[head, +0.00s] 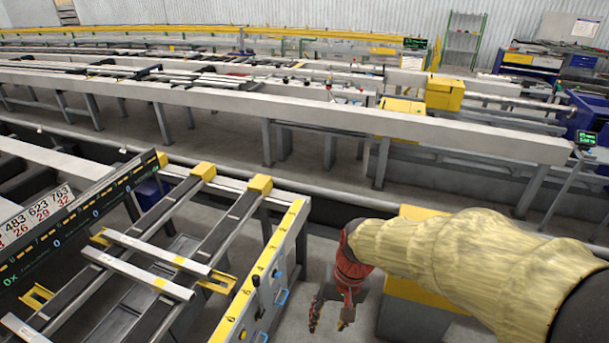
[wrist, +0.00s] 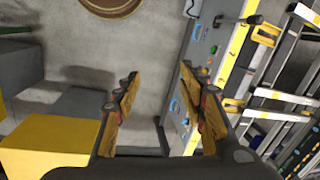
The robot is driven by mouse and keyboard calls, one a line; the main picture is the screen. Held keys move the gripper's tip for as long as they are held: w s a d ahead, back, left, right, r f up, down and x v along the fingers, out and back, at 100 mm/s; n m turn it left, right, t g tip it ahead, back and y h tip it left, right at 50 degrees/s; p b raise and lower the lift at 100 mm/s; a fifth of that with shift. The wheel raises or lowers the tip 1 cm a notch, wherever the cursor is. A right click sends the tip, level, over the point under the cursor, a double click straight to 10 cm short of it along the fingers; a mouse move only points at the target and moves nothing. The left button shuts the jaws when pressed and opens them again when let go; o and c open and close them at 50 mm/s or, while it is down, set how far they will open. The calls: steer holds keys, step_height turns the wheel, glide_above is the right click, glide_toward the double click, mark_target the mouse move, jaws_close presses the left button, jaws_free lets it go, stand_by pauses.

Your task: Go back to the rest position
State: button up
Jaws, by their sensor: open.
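My gripper (head: 331,318) hangs at the lower middle of the head view, at the end of my arm in its yellow cover. It points down over the grey floor, to the right of the runout table's numbered yellow edge (head: 262,270). In the wrist view my gripper (wrist: 160,95) shows two yellow-faced fingers spread well apart. Nothing is between them except floor and part of the table side further off. The control panel (wrist: 207,65) with knobs and blue handles lies beyond the right finger.
The runout table carries two pale bars (head: 140,264) across its dark rails. A yellow-topped grey block (head: 418,300) stands beside my arm; yellow and grey boxes (wrist: 50,145) also fill the left of the wrist view. A long grey beam (head: 300,112) runs behind. Bare floor shows below my gripper.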

steer(key=s+d+r+t+h+b, duration=0.2)
steer(key=s+d+r+t+b, duration=0.4)
steer(key=s+d, duration=0.4)
steer(key=d+r+b, duration=0.1)
steer(key=d+b, duration=0.1)
steer(key=d, duration=0.1)
steer(key=shift+s+d+n, duration=0.2)
steer(key=shift+s+n, duration=0.1)
steer(key=shift+s, duration=0.1)
steer(key=shift+r, duration=0.1)
stand_by(1.3)
